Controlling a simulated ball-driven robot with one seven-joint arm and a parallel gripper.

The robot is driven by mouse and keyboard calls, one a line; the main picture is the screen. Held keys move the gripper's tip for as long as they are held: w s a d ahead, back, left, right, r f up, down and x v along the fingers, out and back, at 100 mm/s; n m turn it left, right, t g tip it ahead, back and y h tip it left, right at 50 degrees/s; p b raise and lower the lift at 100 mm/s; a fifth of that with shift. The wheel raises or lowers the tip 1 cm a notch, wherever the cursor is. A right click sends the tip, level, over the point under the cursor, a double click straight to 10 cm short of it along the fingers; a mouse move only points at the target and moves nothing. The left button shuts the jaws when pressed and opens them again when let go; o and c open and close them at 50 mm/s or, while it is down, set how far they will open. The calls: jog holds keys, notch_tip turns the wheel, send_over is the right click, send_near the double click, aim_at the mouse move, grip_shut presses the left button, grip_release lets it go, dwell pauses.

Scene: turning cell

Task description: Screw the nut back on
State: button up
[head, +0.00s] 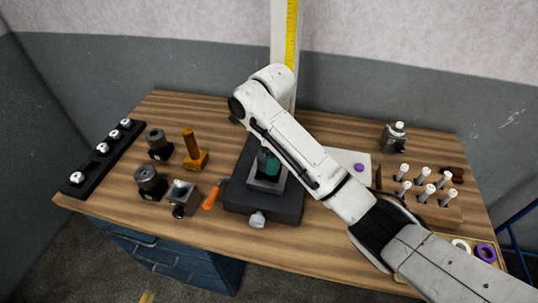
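My white arm reaches in from the lower right, and its bent joint is above the back middle of the bench. My gripper cannot be made out; the arm hides the area behind it. A dark block-like fixture (262,207) with a light knob (257,219) at its front stands mid-bench under the arm. A teal round part (268,163) sits upright in it, partly covered by the arm. I cannot tell which thing is the nut. A purple ring (486,252) and a white ring (461,246) lie in a tray at the lower right.
Left are a black rack (88,172) with several white-topped pieces, dark cylinders (149,180), a yellow-brown stand (195,156), a grey box (182,194) and an orange handle (211,198). Right are a peg block (433,212), a metal piece (395,137) and a small purple piece (359,167).

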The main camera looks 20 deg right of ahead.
jog(key=shift+o, duration=1.7)
jog(key=shift+a+f, duration=0.15)
jog(key=shift+a, duration=0.1)
notch_tip(320, 180, up, 11)
